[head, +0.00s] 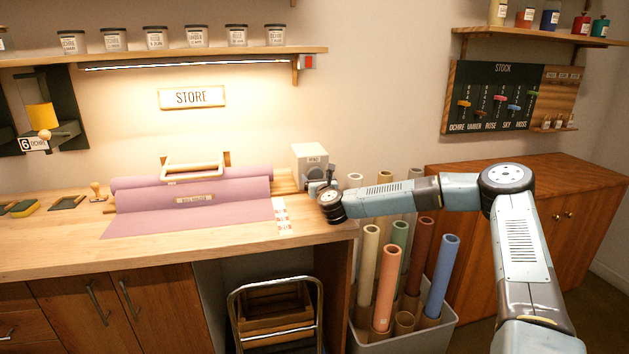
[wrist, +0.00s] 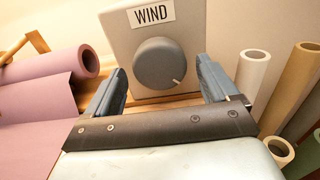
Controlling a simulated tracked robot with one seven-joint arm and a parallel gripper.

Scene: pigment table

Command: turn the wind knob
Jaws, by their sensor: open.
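The wind knob (wrist: 160,63) is a round dark grey dial with a pale pointer line toward its lower right. It sits on a light grey box (wrist: 194,17) with a "WIND" label (wrist: 151,14) above the knob. My gripper (wrist: 161,78) is open, with one finger on each side of the knob in the wrist view. I cannot tell whether either finger touches it. In the head view the box (head: 309,160) stands at the right end of the workbench, and my gripper (head: 326,188) is in front of it, hiding the knob.
A mauve roll (head: 190,183) lies on the workbench (head: 60,245) left of the box, with a sheet hanging forward. A bin (head: 436,341) of several upright rolls stands below my arm. A wooden cabinet (head: 590,190) is at the right.

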